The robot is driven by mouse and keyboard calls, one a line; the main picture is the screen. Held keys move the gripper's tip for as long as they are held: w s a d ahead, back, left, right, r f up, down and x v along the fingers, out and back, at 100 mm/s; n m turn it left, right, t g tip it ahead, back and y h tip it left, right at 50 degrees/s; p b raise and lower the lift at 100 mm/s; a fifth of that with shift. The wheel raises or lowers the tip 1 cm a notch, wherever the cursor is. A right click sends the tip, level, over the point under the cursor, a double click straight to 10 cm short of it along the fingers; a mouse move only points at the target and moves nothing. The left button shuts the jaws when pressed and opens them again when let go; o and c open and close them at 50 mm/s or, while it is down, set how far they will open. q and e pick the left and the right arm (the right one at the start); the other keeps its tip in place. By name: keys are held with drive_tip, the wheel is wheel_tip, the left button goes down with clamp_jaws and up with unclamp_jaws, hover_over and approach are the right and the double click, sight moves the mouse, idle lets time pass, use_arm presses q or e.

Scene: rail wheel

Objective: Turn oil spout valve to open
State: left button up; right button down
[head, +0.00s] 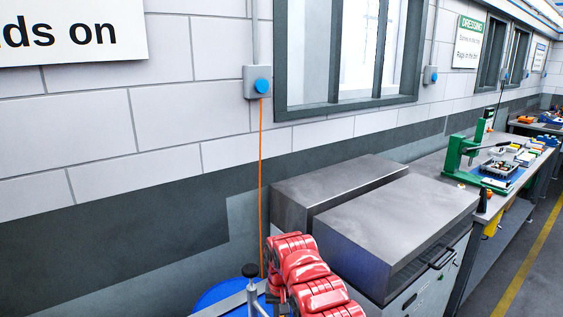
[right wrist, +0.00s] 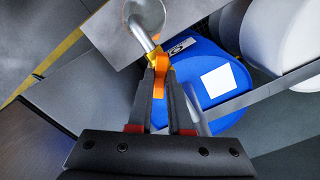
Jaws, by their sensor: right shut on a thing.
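In the right wrist view, the oil spout (right wrist: 144,38) is a silver pipe with a yellow fitting at its end. An orange valve handle (right wrist: 160,68) sits at that fitting. My right gripper (right wrist: 160,84) is shut on the orange handle, with its two dark fingers on either side of it. How far the valve is turned I cannot tell. In the head view, my red arm (head: 308,270) comes up from the bottom edge and hides the spout and valve. My left gripper is not in view.
A blue drum (right wrist: 207,64) with a white label lies behind the fingers; a blue surface (head: 215,294) also shows in the head view. A black knob on a metal frame (head: 250,271) stands close to my arm. Grey metal cabinets (head: 395,225) stand to the right, along the wall.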

drive_tip(key=n+b, duration=0.2)
drive_tip(key=shift+f+n, duration=0.1)
drive_tip(key=shift+n, duration=0.5)
drive_tip(key=shift+n+b, duration=0.5)
drive_tip(key=shift+b, duration=0.15)
drive_tip(key=shift+n+b, duration=0.5)
drive_tip(key=shift+n, duration=0.1)
drive_tip(key=shift+n+b, duration=0.45)
drive_tip(key=shift+n, duration=0.55)
drive_tip(key=c, duration=0.7)
unclamp_jaws()
drive_tip(key=shift+r, duration=0.25)
